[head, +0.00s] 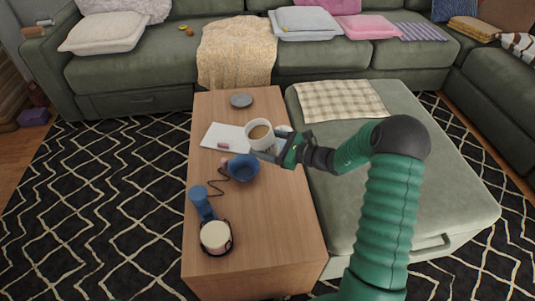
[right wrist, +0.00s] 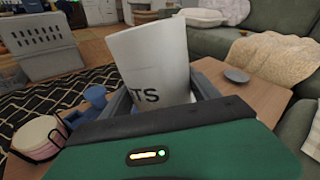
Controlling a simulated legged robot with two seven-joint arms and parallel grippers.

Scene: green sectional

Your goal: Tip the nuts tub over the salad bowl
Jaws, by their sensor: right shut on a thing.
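The nuts tub (head: 251,141) is white, with brown contents showing in its open mouth in the head view. My right gripper (head: 268,150) is shut on it and holds it above the wooden table, behind and slightly right of the blue bowl (head: 243,169). In the right wrist view the tub (right wrist: 155,60) stands between the fingers, leaning a little, with the letters "TS" showing. The bowl's inside looks dark blue; I cannot make out any salad in it. My left gripper is not in view.
On the wooden table (head: 270,240) are a white sheet (head: 215,138), a grey dish (head: 241,100), a blue object (head: 201,203) and a cream cylinder in a dark wire holder (head: 215,236). A green ottoman (head: 400,180) adjoins the table's right side. The table's front right is clear.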

